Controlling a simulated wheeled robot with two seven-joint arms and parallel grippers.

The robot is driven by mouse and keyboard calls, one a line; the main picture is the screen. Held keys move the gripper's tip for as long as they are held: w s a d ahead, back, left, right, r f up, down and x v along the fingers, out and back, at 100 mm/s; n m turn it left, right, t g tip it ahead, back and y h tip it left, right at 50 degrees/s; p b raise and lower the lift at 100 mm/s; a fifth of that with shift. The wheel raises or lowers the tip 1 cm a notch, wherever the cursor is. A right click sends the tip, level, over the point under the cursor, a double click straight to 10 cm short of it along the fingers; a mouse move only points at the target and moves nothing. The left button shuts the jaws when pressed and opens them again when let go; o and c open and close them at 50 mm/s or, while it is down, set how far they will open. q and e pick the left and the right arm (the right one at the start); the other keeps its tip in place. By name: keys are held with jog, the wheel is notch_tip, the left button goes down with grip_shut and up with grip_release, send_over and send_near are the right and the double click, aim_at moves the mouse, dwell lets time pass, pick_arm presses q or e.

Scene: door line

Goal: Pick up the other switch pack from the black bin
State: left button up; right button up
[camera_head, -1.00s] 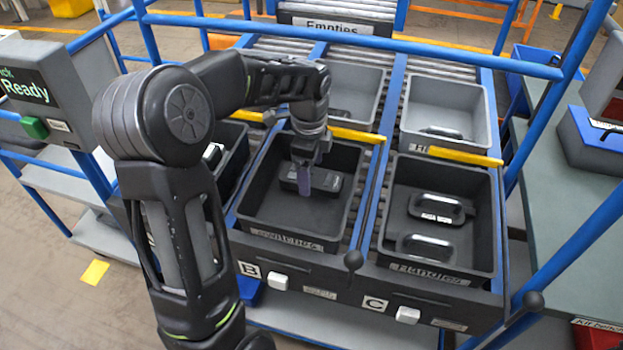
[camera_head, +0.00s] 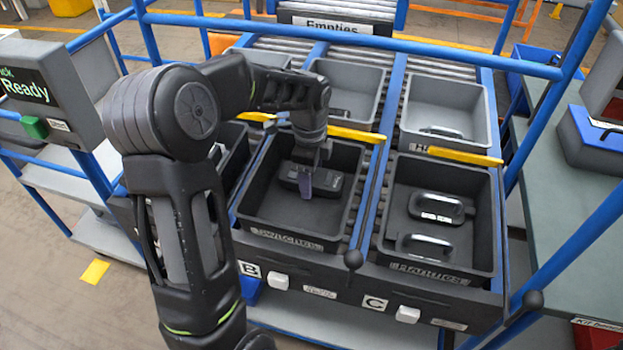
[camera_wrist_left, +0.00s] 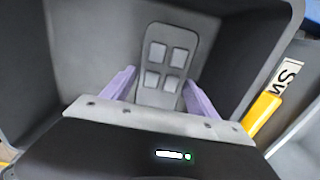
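The black bin (camera_head: 290,236) labelled for switches stands in lane B in the head view. One dark switch pack (camera_head: 327,184) lies in it, toward the back. In the left wrist view the switch pack (camera_wrist_left: 165,65) shows a grey face with several square buttons. My left gripper (camera_head: 306,182) is in the bin, pointing down at the pack. Its purple fingers (camera_wrist_left: 160,88) are apart, one on each side of the pack's near end, with a small gap visible at the left finger. Whether they touch the pack is unclear. My right gripper is not in view.
The handles bin (camera_head: 440,260), with two handles, stands to the right in lane C. Grey bins (camera_head: 440,105) stand behind, past yellow bars (camera_head: 465,156). Another dark bin on the left is partly hidden by my arm. Blue rails frame the rack.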

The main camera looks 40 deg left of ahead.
pick_arm(q)
jog(key=c, duration=1.2)
notch_tip(320, 180, up, 10)
jog(key=shift+r, duration=0.1)
dwell(0.6)
